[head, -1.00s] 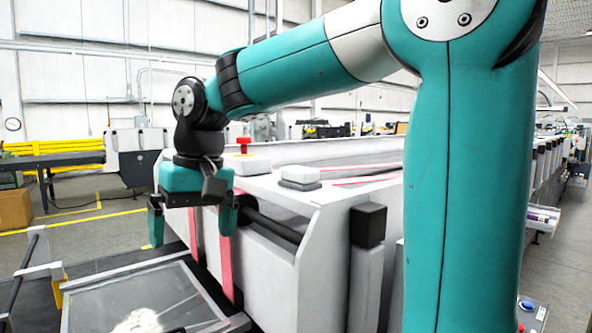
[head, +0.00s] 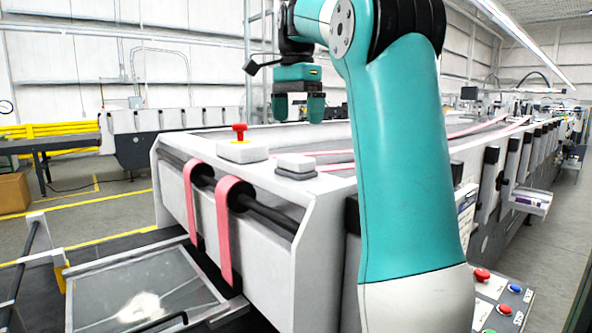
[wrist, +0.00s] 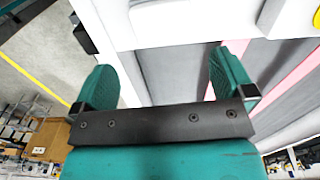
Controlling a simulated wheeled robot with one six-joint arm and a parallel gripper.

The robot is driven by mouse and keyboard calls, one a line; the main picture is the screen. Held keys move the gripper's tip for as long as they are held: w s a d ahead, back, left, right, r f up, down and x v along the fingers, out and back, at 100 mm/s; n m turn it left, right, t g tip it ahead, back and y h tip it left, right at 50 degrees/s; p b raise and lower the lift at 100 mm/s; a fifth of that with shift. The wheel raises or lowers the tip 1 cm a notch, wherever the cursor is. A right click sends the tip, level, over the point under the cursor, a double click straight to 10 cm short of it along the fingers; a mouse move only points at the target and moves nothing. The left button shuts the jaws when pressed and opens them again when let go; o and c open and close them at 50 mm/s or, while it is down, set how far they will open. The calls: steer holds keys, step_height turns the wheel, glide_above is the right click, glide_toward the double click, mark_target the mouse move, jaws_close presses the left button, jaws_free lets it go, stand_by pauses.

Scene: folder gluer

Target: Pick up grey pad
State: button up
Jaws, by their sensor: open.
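The grey pad (head: 296,165), a small light-grey block with a darker grey lower layer, lies on the white top near the front corner of the machine. My gripper (head: 299,108) appears above and slightly behind the pad in the head view, clear of it. It is open, with nothing between its fingers. In the wrist view, my gripper's two teal fingers (wrist: 163,78) are spread apart. A pale block with a grey edge shows at the top of that view; I cannot tell whether it is the pad.
A red button (head: 239,132) on a pale base stands left of the pad. Pink belts (head: 228,222) loop over a black roller at the machine's front. A control panel (head: 500,300) with coloured buttons is at lower right. A grey tray (head: 95,290) is at lower left.

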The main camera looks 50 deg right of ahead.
mark_target(296, 157)
step_height(296, 157, down, 11)
steer(key=shift+r+p, duration=0.2)
steer(key=shift+p, duration=0.75)
steer(key=c, duration=0.6)
steer(key=shift+c, duration=0.2)
step_height(296, 157, up, 20)
steer(key=p, duration=0.1)
